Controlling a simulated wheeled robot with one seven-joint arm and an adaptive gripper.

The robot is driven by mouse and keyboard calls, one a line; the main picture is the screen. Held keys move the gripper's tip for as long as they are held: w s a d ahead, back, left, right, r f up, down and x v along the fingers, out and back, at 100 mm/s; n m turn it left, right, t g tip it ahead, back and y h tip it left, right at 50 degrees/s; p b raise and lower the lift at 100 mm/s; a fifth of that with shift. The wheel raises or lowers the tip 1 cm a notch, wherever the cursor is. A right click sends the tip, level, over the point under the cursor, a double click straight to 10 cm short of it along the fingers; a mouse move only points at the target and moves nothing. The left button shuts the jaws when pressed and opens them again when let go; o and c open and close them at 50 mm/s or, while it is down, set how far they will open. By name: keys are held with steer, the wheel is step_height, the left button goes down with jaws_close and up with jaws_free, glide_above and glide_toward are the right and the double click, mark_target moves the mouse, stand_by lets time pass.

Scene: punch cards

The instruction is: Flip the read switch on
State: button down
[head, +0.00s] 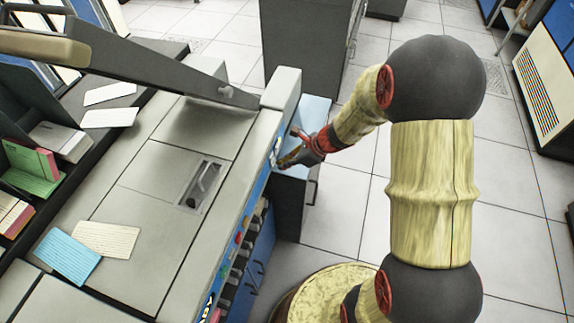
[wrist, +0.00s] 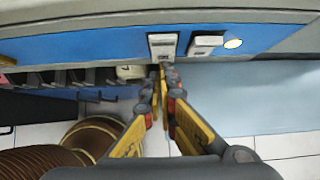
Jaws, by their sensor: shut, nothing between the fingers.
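A blue control panel (wrist: 90,46) runs along the machine's front edge in the wrist view. Two pale switches sit on it: one straight ahead of my fingertips (wrist: 163,44) and one just to its right (wrist: 205,44). A round lit lamp (wrist: 233,43) is right of the second switch. I cannot read any labels, so I cannot tell which is the read switch. My gripper (wrist: 166,68) is shut and empty, its tips at the lower edge of the first switch; whether they touch it is unclear. In the head view my gripper (head: 284,160) is at the panel's side.
The grey machine (head: 150,215) has a recessed handle (head: 201,185) on top. Blue (head: 68,256) and cream (head: 105,240) punch cards lie on it. A grey cabinet (head: 308,45) stands behind my gripper. Open tiled floor (head: 345,215) lies to the right.

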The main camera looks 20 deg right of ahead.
steer(key=shift+w+a+f, duration=0.2)
steer(key=shift+a+f, duration=0.1)
steer(key=shift+f, duration=0.05)
steer(key=shift+r, duration=0.15)
